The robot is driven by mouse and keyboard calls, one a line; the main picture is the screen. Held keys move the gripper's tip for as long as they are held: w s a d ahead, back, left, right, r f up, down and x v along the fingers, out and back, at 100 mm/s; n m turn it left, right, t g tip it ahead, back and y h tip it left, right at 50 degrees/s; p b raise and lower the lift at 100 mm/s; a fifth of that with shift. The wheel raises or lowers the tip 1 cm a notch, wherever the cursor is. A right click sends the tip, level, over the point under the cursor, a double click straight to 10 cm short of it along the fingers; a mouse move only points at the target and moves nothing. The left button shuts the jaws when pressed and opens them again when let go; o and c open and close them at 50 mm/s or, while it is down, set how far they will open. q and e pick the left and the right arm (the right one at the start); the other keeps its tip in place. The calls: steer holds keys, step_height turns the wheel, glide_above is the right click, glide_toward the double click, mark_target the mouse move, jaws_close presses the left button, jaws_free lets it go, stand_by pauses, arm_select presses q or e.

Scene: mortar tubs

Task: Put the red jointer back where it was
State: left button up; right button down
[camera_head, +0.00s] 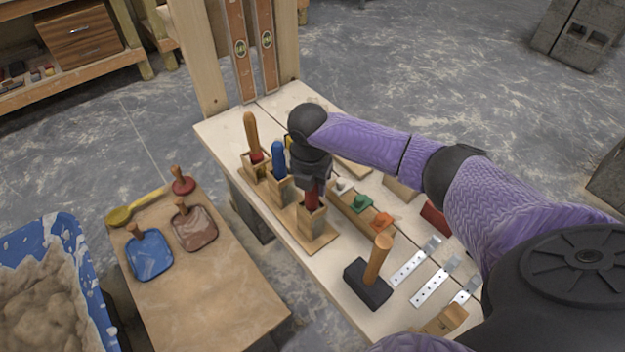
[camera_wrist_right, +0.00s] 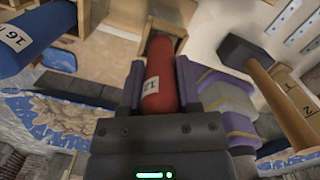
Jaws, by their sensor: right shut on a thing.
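The red jointer (camera_head: 312,196) has a red handle with a white label, which shows large in the right wrist view (camera_wrist_right: 165,62). My right gripper (camera_wrist_right: 160,88) is shut on this handle, one finger on each side. In the head view the jointer is upright, at the nearest wooden socket (camera_head: 312,221) of a row on a wooden board. In the wrist view its far end meets the socket's opening (camera_wrist_right: 172,14); how deep it sits is hidden. My left gripper is out of view.
A lower table (camera_head: 225,297) holds trowels; a blue tub (camera_head: 75,240) stands left.

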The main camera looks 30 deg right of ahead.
steer(key=shift+f, duration=0.15)
steer(key=shift+f, duration=0.3)
stand_by(0.5)
steer(key=shift+c, duration=1.2)
jaws_free()
steer(key=shift+r, duration=0.1)
